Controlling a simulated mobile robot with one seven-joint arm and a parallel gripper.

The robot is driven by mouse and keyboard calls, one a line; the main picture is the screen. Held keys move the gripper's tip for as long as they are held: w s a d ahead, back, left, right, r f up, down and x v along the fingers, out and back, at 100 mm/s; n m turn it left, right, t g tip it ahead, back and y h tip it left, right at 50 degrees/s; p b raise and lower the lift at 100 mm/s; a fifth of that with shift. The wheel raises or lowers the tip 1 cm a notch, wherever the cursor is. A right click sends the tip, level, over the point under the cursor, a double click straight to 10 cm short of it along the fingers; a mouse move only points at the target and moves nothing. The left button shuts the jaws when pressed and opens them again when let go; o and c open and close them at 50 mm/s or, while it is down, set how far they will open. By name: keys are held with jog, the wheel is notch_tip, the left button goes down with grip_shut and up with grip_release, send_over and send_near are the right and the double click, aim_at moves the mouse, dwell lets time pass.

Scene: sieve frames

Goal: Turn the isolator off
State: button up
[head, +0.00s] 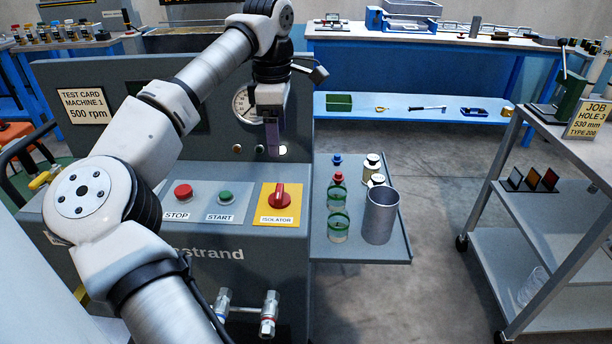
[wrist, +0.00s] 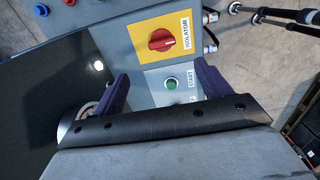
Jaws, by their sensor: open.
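The isolator is a red rotary knob (head: 281,197) on a yellow plate (head: 268,213) labelled ISOLATOR, at the right end of the machine's sloped panel. In the head view its grip ridge points up and down the panel. The red knob also shows in the wrist view (wrist: 161,40), above and between the fingers. My gripper (head: 272,152) is above and behind the panel, in front of the upright face with the gauge, apart from the knob. In the wrist view my gripper (wrist: 160,88) has its purple fingers spread wide with nothing between them.
A red STOP button (head: 183,192) and a green START button (head: 225,197) sit left of the isolator. A gauge (head: 241,104) is behind my gripper. Space above the panel is clear.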

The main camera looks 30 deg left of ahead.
aim_at(279, 190)
jog(key=f, duration=0.7)
jog(key=f+p, duration=0.1)
jog(key=f, duration=0.5)
jog(key=shift+s+a+f, duration=0.15)
jog(key=shift+s+f, duration=0.05)
jog(key=shift+f, duration=0.2)
jog(key=shift+c, duration=0.5)
jog(key=c, duration=0.9)
